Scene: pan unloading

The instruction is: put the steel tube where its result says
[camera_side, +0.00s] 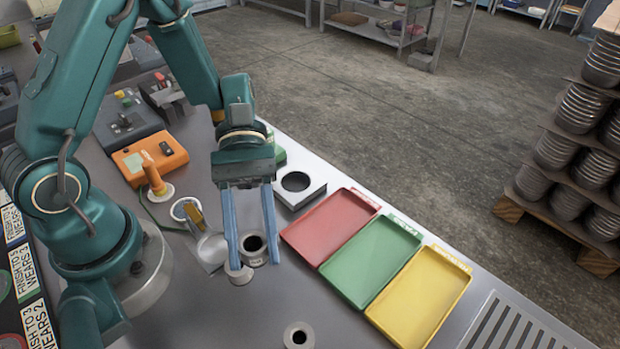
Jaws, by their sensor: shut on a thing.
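My gripper (253,264) points down over the bench, its two blue fingers shut on a steel tube (253,259) with a dark round bore facing up. Whether the tube touches the bench is hard to tell. A small round steel piece (239,277) shows at the left fingertip; I cannot tell whether it is separate. Another short steel tube (298,327) stands at the front. Three trays lie side by side to the right: red (328,225), green (371,262) and yellow (419,298). Their rim labels are too small to read. No result is readable.
A pale square block with a round hole (314,193) sits behind the red tray. A slotted grate (508,328) is at lower right. The front bench is mostly clear.

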